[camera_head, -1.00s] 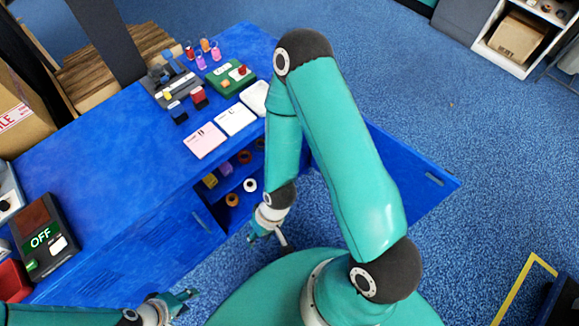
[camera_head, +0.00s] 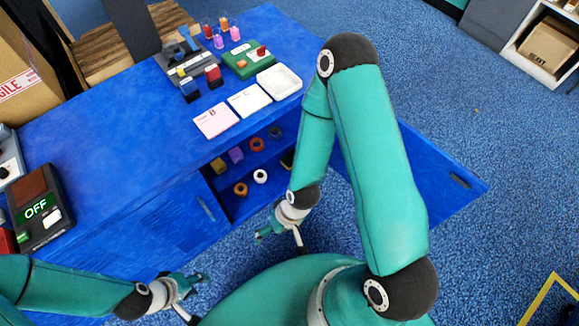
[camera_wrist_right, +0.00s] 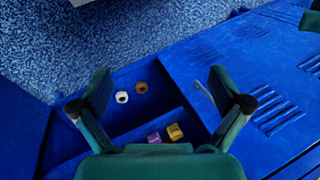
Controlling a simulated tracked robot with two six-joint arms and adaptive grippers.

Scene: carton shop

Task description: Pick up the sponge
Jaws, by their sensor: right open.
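No object is clearly recognisable as the sponge. A yellow block (camera_head: 218,165) and a purple block (camera_head: 236,155) sit on the upper shelf of the open blue cabinet; the right wrist view also shows the yellow block (camera_wrist_right: 175,132) and the purple block (camera_wrist_right: 154,138). I cannot tell whether either is a sponge. My right gripper (camera_head: 281,238) is open and empty in front of the cabinet opening; its spread fingers (camera_wrist_right: 168,108) frame the shelves in the wrist view. My left gripper (camera_head: 198,297) looks open and empty, low in front of the cabinet.
A white roll (camera_head: 260,176) and orange rolls (camera_head: 240,189) lie in the cabinet. Its open door (camera_head: 440,170) stands out to the right. The blue bench top (camera_head: 130,135) carries cards, a white tray (camera_head: 279,82), stamps and an OFF box (camera_head: 40,210).

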